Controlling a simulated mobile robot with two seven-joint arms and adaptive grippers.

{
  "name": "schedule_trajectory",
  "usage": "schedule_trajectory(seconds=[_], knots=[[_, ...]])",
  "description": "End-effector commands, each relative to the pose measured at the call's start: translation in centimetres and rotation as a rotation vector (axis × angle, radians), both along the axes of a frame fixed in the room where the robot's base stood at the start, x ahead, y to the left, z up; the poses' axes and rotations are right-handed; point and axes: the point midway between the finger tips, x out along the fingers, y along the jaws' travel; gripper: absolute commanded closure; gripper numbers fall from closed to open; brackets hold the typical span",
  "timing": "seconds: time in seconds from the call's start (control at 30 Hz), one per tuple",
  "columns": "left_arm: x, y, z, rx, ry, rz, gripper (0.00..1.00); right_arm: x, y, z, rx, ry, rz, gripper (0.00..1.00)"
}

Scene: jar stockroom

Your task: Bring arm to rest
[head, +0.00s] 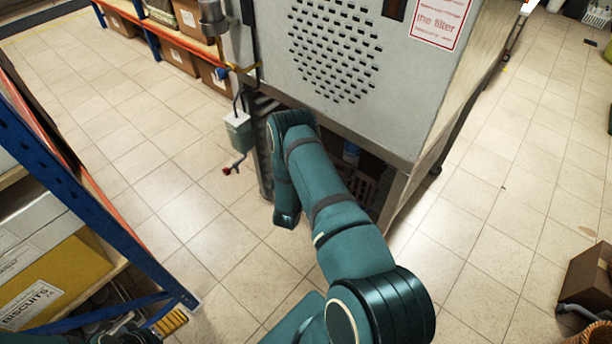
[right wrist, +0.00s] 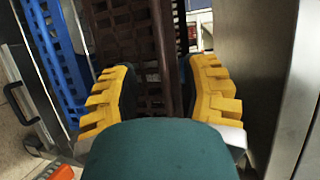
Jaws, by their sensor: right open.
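My right arm (head: 335,215) reaches forward to the lower front of a large grey metal machine (head: 400,110). Its gripper is hidden in the head view. In the right wrist view the right gripper (right wrist: 160,72) has its two yellow fingers wide apart, with nothing held between them. A dark brown slatted crate (right wrist: 130,45) shows beyond the fingers. At the lower left of the head view, a yellow ribbed finger of my left gripper (head: 170,322) shows beside the shelf. I cannot tell whether that gripper is open or shut.
A blue-posted shelf with a box marked BISCUITS (head: 55,285) stands at the left. A grey switch box (head: 238,132) hangs beside the machine. In the wrist view a blue crate (right wrist: 58,60) is at left and a metal panel (right wrist: 245,75) at right.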

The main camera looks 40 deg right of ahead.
Motion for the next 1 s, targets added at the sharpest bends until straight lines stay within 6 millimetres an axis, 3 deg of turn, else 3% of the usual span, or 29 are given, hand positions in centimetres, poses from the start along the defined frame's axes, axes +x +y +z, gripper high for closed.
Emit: schedule_trajectory(seconds=[0.33, 0.47, 0.57, 0.77, 0.87, 1.0], knots=[[0.0, 0.0, 0.0, 0.0, 0.0, 0.0, 0.03, 0.0, 0.0, 0.0, 0.001, 0.002, 0.001, 0.54], [0.0, 0.0, 0.0, 0.0, 0.0, 0.0, 0.03, 0.6, 1.4, -0.1, 0.03, 0.08, 0.055, 0.54], [0.0, 0.0, 0.0, 0.0, 0.0, 0.0, 0.03, 1.5, 4.8, -0.5, 0.08, 0.254, 0.186, 0.54], [0.0, 0.0, 0.0, 0.0, 0.0, 0.0, 0.03, 1.3, 17.0, -0.3, 0.128, 0.739, 0.722, 0.54], [0.0, 0.0, 0.0, 0.0, 0.0, 0.0, 0.03, -0.8, 23.6, 0.8, 0.081, 0.943, 1.057, 0.54], [0.0, 0.0, 0.0, 0.0, 0.0, 0.0, 0.03, -5.6, 31.3, 3.1, -0.055, 1.144, 1.524, 0.54]])
